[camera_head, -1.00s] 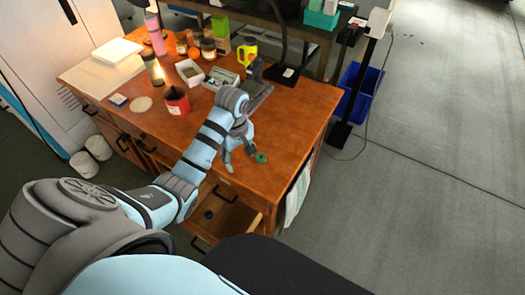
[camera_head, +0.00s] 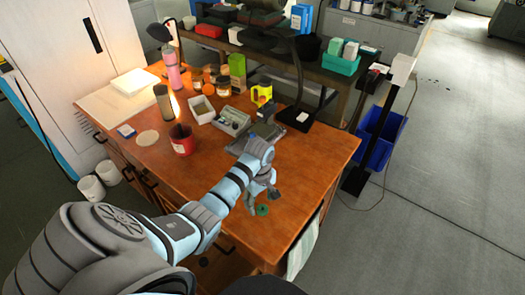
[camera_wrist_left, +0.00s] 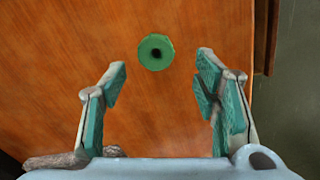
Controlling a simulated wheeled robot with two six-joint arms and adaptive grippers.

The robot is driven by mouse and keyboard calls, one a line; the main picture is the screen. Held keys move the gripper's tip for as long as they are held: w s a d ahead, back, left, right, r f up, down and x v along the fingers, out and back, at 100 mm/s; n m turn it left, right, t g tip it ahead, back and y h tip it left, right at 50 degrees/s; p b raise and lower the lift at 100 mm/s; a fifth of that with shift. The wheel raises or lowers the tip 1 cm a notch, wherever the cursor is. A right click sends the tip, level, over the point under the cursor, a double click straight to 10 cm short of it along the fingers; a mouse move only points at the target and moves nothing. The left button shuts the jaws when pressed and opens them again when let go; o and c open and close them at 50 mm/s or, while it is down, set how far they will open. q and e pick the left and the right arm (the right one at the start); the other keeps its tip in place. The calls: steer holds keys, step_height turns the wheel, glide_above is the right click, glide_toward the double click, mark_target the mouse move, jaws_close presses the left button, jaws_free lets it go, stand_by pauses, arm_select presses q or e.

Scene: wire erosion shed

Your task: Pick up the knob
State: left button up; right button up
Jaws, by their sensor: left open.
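The knob looks like a small green round piece with a dark centre hole. It lies on the wooden desk (camera_head: 225,165) near the front right edge, and the head view shows the knob (camera_head: 262,210) just below my left gripper (camera_head: 262,200). In the left wrist view the knob (camera_wrist_left: 156,52) is beyond the fingertips, roughly centred between them and not touched. My left gripper (camera_wrist_left: 160,75) is open and empty, with teal pads on both fingers. My right gripper is not in view.
Bare desk lies around the knob. A blue bin (camera_head: 382,132) stands on the floor at right.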

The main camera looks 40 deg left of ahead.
mark_target(262, 207)
arm_select(q)
steer(key=f, duration=0.2)
steer(key=f+b, duration=0.1)
steer(key=f, duration=0.1)
steer(key=shift+w+d, duration=0.25)
steer(key=shift+s+r, duration=0.1)
steer(key=c, duration=1.2)
steer(key=shift+r, duration=0.1)
